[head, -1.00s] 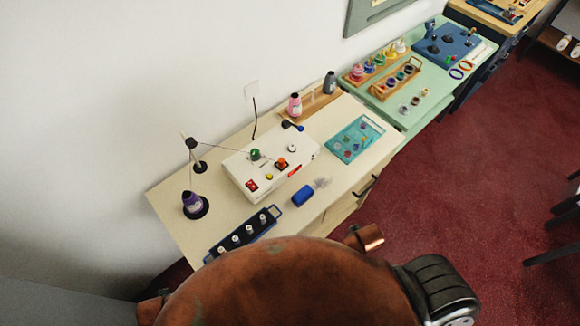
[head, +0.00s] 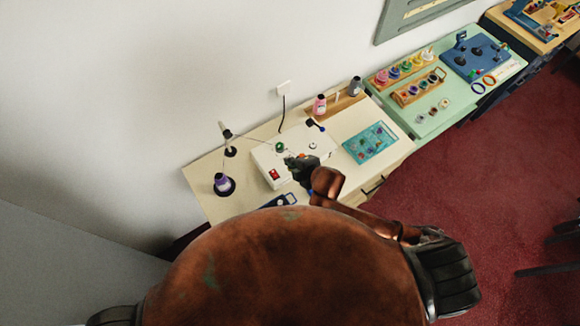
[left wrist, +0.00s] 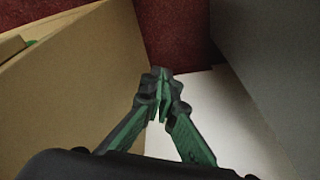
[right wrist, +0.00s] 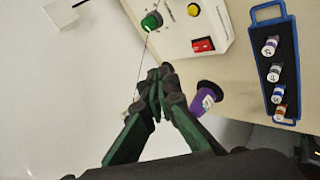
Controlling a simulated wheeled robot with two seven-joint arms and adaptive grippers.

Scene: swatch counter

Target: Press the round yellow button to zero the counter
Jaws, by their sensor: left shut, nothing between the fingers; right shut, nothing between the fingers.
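The round yellow button (right wrist: 193,9) is on the white counter box (head: 266,160), near the top edge of the right wrist view. Beside it are a green knob (right wrist: 151,20) and a red switch (right wrist: 202,45). In the head view my right gripper (head: 292,163) covers the button's place. In the right wrist view its shut, empty fingertips (right wrist: 160,76) appear below the knob and switch, apart from the button in the picture; their height above the box is hard to tell. My left gripper (left wrist: 161,82) is shut and empty, away from the box.
A thread runs from the purple spool (head: 224,184) past a thin post (head: 229,145) to the box. A blue rack (right wrist: 254,60) of small vials lies near it. A teal card (head: 370,143) lies right of the box. A tan panel (left wrist: 75,80) stands beside the left gripper.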

